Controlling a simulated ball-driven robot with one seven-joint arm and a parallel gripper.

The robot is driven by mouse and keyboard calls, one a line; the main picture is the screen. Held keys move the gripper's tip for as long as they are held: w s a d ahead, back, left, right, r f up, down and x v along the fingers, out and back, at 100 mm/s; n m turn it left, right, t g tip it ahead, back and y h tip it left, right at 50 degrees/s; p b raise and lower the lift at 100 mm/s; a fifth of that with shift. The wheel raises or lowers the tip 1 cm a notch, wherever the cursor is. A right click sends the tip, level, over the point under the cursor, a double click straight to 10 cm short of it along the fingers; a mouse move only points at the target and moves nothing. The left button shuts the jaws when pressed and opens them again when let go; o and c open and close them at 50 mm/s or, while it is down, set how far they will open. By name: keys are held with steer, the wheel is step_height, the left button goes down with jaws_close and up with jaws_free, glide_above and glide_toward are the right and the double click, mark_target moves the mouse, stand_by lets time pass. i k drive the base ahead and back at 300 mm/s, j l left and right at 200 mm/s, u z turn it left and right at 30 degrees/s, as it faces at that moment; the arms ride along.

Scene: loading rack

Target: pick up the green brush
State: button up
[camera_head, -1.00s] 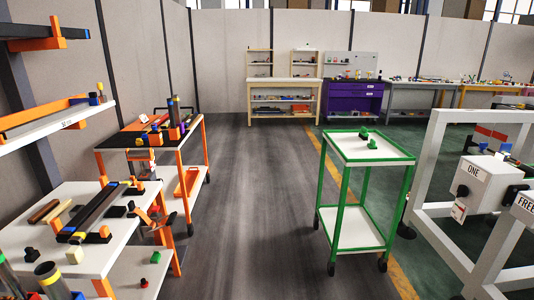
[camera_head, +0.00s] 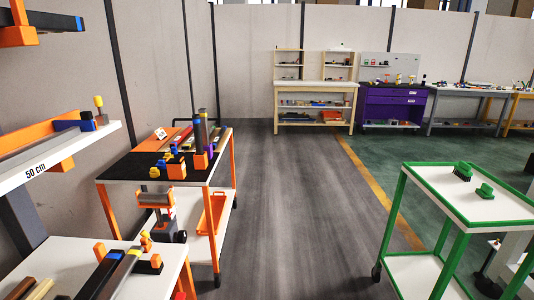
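A small green brush (camera_head: 463,170) with dark bristles on its underside lies on the white top of the green-framed cart (camera_head: 510,207) at the right. A second small green piece (camera_head: 485,190) lies just in front of it and to its right, apart from it; its exact kind is hard to tell. Nothing covers either one. My gripper is not in view.
An orange-framed cart (camera_head: 122,171) with tools and blocks stands at the left. A white shelf (camera_head: 50,170) and a loaded white table (camera_head: 75,262) are nearer at left. The dark floor (camera_head: 290,210) between the carts is clear. Benches line the back.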

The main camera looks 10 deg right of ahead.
mark_target(463, 169)
steer(key=i+j+z, duration=0.1)
steer(key=i+z, duration=0.15)
steer(key=i, duration=0.3)
steer(key=i+j+z, duration=0.2)
steer(key=i, duration=0.35)
steer(key=i+j+z, duration=0.25)
steer(key=i, duration=0.25)
